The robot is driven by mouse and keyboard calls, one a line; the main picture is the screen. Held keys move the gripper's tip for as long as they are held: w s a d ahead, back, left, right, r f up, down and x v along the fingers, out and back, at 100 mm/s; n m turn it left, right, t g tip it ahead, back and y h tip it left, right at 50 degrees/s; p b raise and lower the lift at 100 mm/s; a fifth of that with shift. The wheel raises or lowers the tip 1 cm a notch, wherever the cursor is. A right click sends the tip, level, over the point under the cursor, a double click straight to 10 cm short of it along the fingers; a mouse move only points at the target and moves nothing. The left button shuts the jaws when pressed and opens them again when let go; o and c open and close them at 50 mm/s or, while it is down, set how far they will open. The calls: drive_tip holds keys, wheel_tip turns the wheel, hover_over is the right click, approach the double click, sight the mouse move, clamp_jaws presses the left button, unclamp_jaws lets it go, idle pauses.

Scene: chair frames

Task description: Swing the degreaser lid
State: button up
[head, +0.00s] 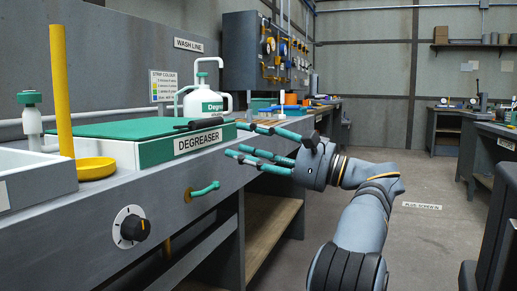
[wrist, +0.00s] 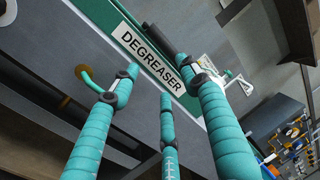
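The degreaser tank has a flat green lid (head: 130,127) that lies level, apparently closed, in the head view. A dark bar handle (head: 200,123) sits at the lid's right front corner, above the DEGREASER label (head: 198,142). The label also shows in the wrist view (wrist: 153,60), with a dark cylinder (wrist: 163,40), likely the handle, beside it. My gripper (head: 240,140) has teal fingers spread open, pointing left toward the tank's right end. In the wrist view my gripper (wrist: 158,78) is empty, its fingertips close to the label in the picture. I cannot tell whether any finger touches.
A teal bent pipe (head: 204,190) sticks out below the label, with a black dial (head: 131,227) to its left. A yellow post (head: 62,90) stands by a yellow dish (head: 95,168). A white degreaser jug (head: 206,103) stands behind the lid.

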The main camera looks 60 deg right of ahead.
drive_tip(key=v, duration=0.3)
drive_tip(key=shift+s, duration=0.3)
drive_tip(key=x, duration=1)
idle(0.3)
drive_tip(key=shift+v, duration=0.95)
idle(0.4)
drive_tip(key=shift+s+d, duration=0.1)
drive_tip(key=shift+x, duration=1.1)
idle(1.3)
idle(1.0)
